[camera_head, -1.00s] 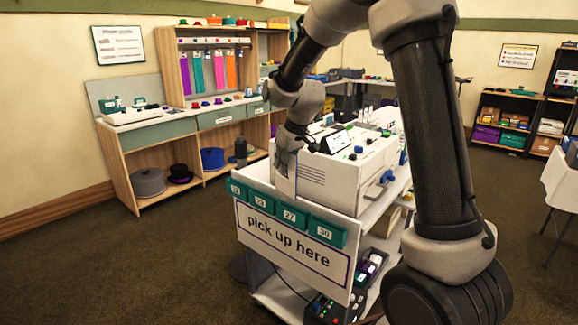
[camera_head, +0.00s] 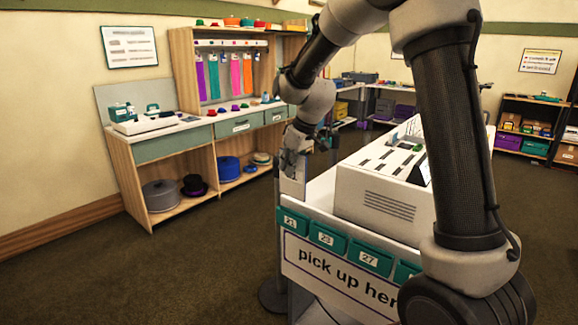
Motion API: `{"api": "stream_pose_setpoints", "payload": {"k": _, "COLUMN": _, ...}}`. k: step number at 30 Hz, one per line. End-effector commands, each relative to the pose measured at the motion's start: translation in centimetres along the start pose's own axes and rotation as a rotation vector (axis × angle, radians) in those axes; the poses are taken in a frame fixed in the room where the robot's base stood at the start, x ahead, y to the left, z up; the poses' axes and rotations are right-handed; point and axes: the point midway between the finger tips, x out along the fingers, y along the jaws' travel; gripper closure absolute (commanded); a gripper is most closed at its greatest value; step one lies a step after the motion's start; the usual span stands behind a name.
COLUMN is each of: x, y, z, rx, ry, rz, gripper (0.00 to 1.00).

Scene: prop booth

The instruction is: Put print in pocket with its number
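My gripper (camera_head: 292,160) points down and is shut on a print (camera_head: 292,184), a small pale upright card with a darker upper part. The number on the print is too small to read. The print hangs above and just behind the left end of the pocket row. Green pockets line the top of the cart's front panel: pocket 21 (camera_head: 293,221), pocket 23 (camera_head: 327,238) and pocket 27 (camera_head: 370,258). A fourth pocket (camera_head: 405,272) is mostly hidden behind my arm. I cannot tell whether the print's lower edge touches the cart.
A white printer box (camera_head: 385,185) stands on the cart behind the pockets. The sign "pick up here" (camera_head: 330,278) is below them. A post with a round base (camera_head: 272,295) stands left of the cart. A wooden shelf unit (camera_head: 190,150) is along the left wall. The carpet between is clear.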

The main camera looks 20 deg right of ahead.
Motion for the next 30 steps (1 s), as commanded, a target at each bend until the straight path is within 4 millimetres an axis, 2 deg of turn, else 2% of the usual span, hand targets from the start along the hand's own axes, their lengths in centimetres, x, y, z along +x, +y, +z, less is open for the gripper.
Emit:
{"api": "stream_pose_setpoints", "payload": {"k": 18, "x": 3.8, "y": 0.0, "z": 1.6, "rx": -0.008, "ry": -0.002, "rz": -0.001, "gripper": 1.0}}
{"api": "stream_pose_setpoints", "payload": {"k": 30, "x": 4.4, "y": 0.0, "z": 1.9, "rx": -0.009, "ry": 0.0, "rz": 0.0, "gripper": 1.0}}
